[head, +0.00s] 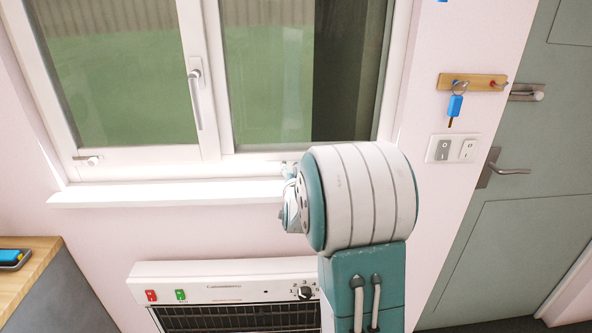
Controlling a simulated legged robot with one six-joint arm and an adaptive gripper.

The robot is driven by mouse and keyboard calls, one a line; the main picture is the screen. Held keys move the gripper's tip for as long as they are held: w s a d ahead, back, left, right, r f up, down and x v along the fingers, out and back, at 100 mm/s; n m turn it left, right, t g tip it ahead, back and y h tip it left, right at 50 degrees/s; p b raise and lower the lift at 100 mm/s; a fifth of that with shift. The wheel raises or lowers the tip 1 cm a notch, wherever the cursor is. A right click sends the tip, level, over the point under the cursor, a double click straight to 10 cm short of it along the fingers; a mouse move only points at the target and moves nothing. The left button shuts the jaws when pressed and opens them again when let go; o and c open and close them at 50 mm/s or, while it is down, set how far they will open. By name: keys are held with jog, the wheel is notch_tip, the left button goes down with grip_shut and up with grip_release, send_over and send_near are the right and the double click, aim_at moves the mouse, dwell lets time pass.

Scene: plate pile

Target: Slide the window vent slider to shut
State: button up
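The window (207,85) has white frames and two panes. A small light knob on a short strip, which looks like the vent slider (88,160), sits on the bottom rail of the left sash, near its left end. My arm rises from the bottom right, and its large white and teal joint covers the right part of the sill. A small part of my gripper or wrist (289,185) shows at the left of that joint, near the bottom of the right pane and well to the right of the knob. The fingers are hidden, and I cannot tell what they touch.
A white sill (160,195) juts out below the window. A heater (230,290) with red and green switches stands below. A key rack (472,82), wall switches (453,148) and a green door (530,170) are at right. A wooden counter (38,262) is at left.

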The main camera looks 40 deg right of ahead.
jog(key=v, duration=1.2)
jog(key=shift+a+f, duration=0.1)
jog(key=s+a+r+n+g+y, duration=0.25)
jog(key=a+n+y, duration=0.3)
jog(key=a, duration=0.75)
jog(key=s+a+n+g+y, duration=0.2)
jog(key=s+a+g, duration=0.1)
jog(key=s, duration=0.6)
jog(key=s+a+n+g+y, duration=0.1)
jog(key=s+a+g, duration=0.3)
jog(key=s, duration=0.5)
jog(key=shift+a+f+n+y, duration=0.35)
jog(key=shift+a+f+n, duration=0.05)
jog(key=shift+a+n, duration=0.25)
dwell(2.3)
